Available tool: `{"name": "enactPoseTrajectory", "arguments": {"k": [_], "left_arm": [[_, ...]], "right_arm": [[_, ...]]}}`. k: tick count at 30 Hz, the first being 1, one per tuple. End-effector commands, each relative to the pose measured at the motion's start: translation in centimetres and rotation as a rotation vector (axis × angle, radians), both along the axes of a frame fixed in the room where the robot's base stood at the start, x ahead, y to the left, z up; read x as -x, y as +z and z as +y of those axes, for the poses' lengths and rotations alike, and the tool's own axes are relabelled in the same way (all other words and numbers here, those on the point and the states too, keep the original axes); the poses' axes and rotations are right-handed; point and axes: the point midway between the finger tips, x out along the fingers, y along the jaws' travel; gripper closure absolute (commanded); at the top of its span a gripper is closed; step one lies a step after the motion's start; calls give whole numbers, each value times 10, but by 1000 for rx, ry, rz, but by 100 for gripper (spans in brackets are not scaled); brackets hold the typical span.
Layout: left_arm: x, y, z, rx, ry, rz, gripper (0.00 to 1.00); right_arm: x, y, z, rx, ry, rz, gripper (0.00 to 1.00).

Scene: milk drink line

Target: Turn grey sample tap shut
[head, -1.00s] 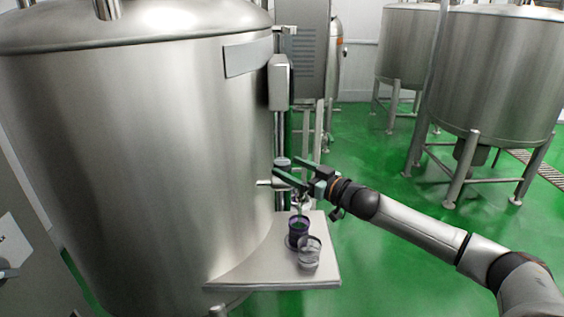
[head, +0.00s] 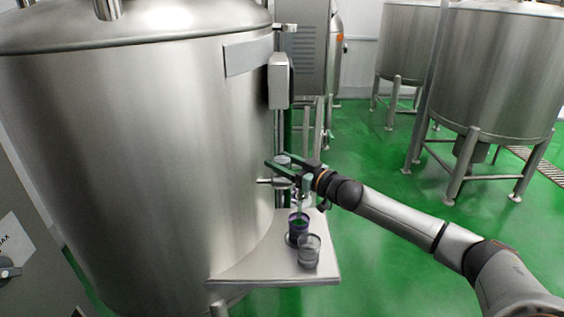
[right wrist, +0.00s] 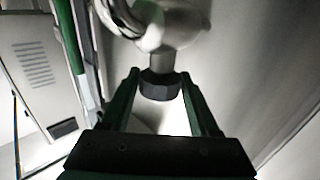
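The sample tap (head: 268,182) sticks out from the side of the big steel tank (head: 150,150). In the right wrist view its dark grey knob (right wrist: 160,86) sits on a short stem, between my two green fingers. My left gripper is not in view.
A grey box (head: 280,82) is above the tap. Other steel tanks (head: 497,75) stand at the right. Green floor there is open.

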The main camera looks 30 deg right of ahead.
Motion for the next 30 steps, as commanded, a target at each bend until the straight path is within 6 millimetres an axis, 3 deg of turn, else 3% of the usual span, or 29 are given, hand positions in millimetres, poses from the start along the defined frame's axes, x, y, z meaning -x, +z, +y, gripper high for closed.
{"name": "enactPoseTrajectory", "arguments": {"k": [2, 16, 30], "left_arm": [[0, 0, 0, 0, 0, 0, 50], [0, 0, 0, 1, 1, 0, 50], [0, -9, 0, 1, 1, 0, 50]], "right_arm": [[0, 0, 0, 0, 0, 0, 48], [0, 0, 0, 0, 0, 0, 100], [1, -3, 3, -7, -122, 0, 100]]}}
